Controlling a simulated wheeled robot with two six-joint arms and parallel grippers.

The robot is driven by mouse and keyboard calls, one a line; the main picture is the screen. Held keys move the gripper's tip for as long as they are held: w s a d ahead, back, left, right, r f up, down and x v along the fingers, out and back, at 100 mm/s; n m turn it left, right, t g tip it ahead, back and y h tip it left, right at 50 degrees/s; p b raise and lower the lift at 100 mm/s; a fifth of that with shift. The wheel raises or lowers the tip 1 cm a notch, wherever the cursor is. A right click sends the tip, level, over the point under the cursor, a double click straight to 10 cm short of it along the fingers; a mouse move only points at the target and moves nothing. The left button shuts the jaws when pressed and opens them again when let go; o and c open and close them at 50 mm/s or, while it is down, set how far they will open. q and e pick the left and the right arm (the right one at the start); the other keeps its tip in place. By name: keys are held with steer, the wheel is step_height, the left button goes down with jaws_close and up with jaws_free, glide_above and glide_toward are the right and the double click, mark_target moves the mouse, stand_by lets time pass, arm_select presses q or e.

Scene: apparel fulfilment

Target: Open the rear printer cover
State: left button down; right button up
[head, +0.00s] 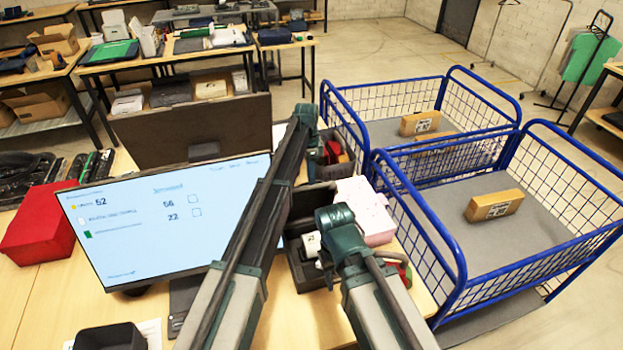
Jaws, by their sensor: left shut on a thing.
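The label printer (299,268) is a dark box on the bench with a white roll or part (312,243) showing in it. A dark grey panel (313,203), which looks like its rear cover, stands raised behind it. My left arm crosses the middle of the view. My left gripper (284,200) is shut on the cover at the panel's left side; its fingertips are mostly hidden by my arm. My right arm bends down at the printer's right side. Its gripper (327,275) is low beside the printer, and its fingers are too hidden to tell.
A monitor (150,225) stands left of the printer and a pink box (364,208) to its right. A red box (38,225) and a black bin (110,337) lie at left. Blue wire carts (455,268) holding brown parcels (493,206) stand against the bench's right side.

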arm_select(q)
steer(key=shift+w, duration=0.15)
steer(key=c, duration=0.9)
jaws_free()
steer(key=shift+r, duration=0.2)
steer(key=r+p, duration=0.4)
steer(key=w+r+p, duration=0.1)
steer(key=r+p, duration=0.3)
steer(key=p, duration=0.1)
steer(key=w+a+r+p, duration=0.1)
steer(key=r+p, duration=0.3)
steer(key=r, duration=0.1)
steer(key=shift+w+r+p, duration=0.1)
steer(key=shift+w+p, duration=0.15)
steer(key=shift+p, duration=0.05)
steer(key=shift+s+d, duration=0.1)
